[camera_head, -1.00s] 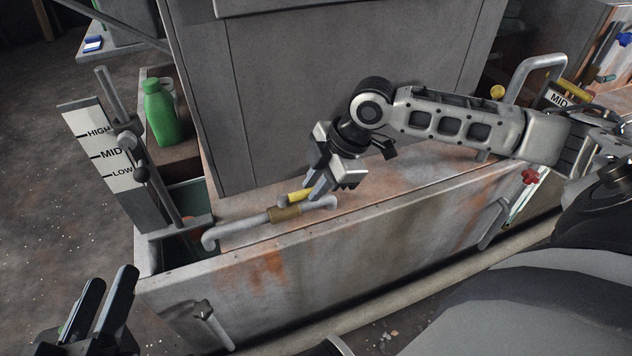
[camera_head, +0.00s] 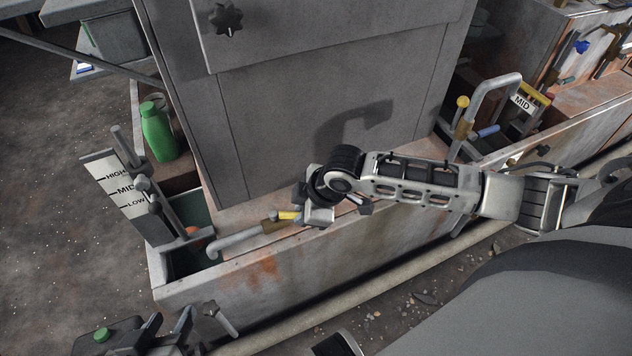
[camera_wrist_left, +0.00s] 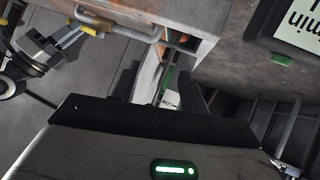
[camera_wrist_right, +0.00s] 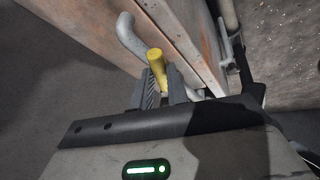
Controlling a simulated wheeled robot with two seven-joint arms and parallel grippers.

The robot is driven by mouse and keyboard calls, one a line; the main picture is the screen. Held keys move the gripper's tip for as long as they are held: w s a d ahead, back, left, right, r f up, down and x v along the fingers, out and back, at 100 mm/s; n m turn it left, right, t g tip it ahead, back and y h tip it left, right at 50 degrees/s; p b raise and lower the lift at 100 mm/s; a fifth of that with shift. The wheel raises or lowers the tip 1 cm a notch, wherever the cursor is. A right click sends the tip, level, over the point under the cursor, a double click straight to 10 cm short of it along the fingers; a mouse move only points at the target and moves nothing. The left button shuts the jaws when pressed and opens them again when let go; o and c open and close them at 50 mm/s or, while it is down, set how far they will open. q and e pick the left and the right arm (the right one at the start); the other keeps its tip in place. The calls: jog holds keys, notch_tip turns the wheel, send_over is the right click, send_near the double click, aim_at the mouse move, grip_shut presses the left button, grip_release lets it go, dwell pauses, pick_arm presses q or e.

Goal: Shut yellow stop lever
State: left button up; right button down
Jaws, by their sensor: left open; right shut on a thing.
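The yellow stop lever (camera_head: 288,216) sits by a brass-coloured valve body (camera_head: 270,226) on a bent grey pipe (camera_head: 235,240) along the front ledge. It also shows in the right wrist view (camera_wrist_right: 156,60) and left wrist view (camera_wrist_left: 88,30). My right gripper (camera_head: 312,214) is shut on the lever; its fingers show on either side of the handle in the right wrist view (camera_wrist_right: 160,88). The gripper hides part of the lever and pipe. My left gripper (camera_head: 168,335) is open and empty at the lower left, apart from the pipe. Its spread fingers show in the left wrist view (camera_wrist_left: 158,88).
A HIGH/MID/LOW scale plate (camera_head: 122,188) with rods and a green bottle (camera_head: 158,132) stand left. A grey cabinet (camera_head: 310,110) rises behind the ledge. A grey handle (camera_head: 219,318) sticks out in front. Another yellow knob (camera_head: 463,102) and pipe stand right.

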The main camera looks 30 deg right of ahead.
pick_arm(q)
jog(key=s+a+r+n+t+y+p, duration=0.1)
jog(key=a+r+p, duration=0.2)
jog(key=r+p, duration=0.9)
jog(key=shift+s+a+r, duration=0.2)
jog(key=shift+s+r, duration=0.1)
jog(key=shift+r, duration=0.65)
pick_arm(e)
jog(key=s+a+m+h, duration=0.2)
jog(key=a+m+h, duration=0.3)
jog(key=m, duration=0.7)
jog(key=shift+s+a+m, duration=0.3)
jog(key=shift+s+a, duration=0.05)
jog(key=shift+a, duration=0.35)
pick_arm(q)
jog(key=shift+w, duration=0.1)
